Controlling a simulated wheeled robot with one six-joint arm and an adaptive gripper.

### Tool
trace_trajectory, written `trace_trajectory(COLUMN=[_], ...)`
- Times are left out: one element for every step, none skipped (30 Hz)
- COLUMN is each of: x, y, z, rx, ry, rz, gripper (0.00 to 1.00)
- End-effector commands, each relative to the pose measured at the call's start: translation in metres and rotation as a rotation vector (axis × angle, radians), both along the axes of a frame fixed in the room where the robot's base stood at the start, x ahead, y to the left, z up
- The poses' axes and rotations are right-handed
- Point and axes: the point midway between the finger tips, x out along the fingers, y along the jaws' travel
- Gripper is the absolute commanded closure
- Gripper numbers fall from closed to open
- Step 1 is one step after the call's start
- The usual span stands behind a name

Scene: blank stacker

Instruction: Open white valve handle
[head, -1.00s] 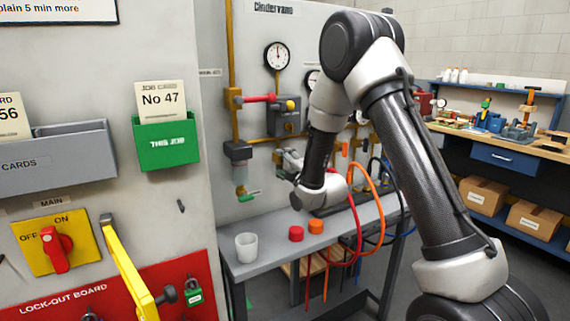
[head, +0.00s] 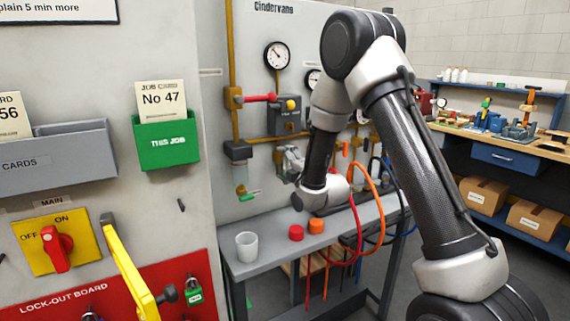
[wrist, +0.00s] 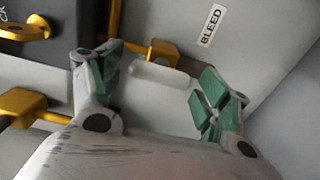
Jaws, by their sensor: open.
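The white valve handle (wrist: 160,77) shows in the wrist view as a short rounded white bar below a brass fitting (wrist: 163,52). A "BLEED" label (wrist: 212,25) is on the panel to its upper right. My gripper (wrist: 158,88) is open, with one green-padded finger on each side of the handle. Gaps show between the pads and the handle's ends; I cannot tell whether anything touches. In the head view my gripper (head: 290,160) is small, close to the panel and partly behind my arm. The white handle cannot be made out there.
A pressure gauge (head: 277,56) and a red handle (head: 260,98) are on the panel at left. A grey bench (head: 270,262) below holds a white cup (head: 246,246), a red cap (head: 296,233) and an orange cap (head: 316,226). Red and orange hoses (head: 366,190) hang beside my wrist.

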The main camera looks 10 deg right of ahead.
Motion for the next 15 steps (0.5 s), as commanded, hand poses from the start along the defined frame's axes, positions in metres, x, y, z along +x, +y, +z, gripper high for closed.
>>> trace_trajectory(x=[-0.006, -0.01, -0.017, -0.023, -0.028, -0.035, -0.04, -0.045, -0.05, -0.054, -0.057, -0.061, -0.063, -0.064, -0.066], y=[-0.002, -0.004, -0.006, -0.008, -0.01, -0.012, -0.013, -0.015, -0.017, -0.018, -0.019, -0.02, -0.021, -0.021, -0.021], z=[0.0, 0.0, 0.0, 0.0, 0.0, 0.0, 0.0, 0.0, 0.0, 0.0, 0.0, 0.0, 0.0, 0.0, 0.0], rx=[0.0, 0.0, -0.001, 0.0, 0.0, -0.001, 0.0, -0.001, 0.0, 0.0, 0.0, 0.0, 0.0, 0.0, 0.0], ry=[0.001, 0.001, 0.002, 0.001, 0.001, 0.003, 0.001, 0.002, 0.001, 0.001, 0.001, 0.001, 0.001, 0.001, 0.001], rz=[-0.001, -0.001, -0.001, -0.001, -0.001, -0.001, -0.001, -0.001, -0.001, -0.001, -0.001, -0.001, -0.001, 0.0, 0.0], gripper=[0.23, 0.23, 0.23, 0.23, 0.23, 0.23, 0.23, 0.23, 0.23, 0.23, 0.23, 0.23, 0.23, 0.23, 0.23])
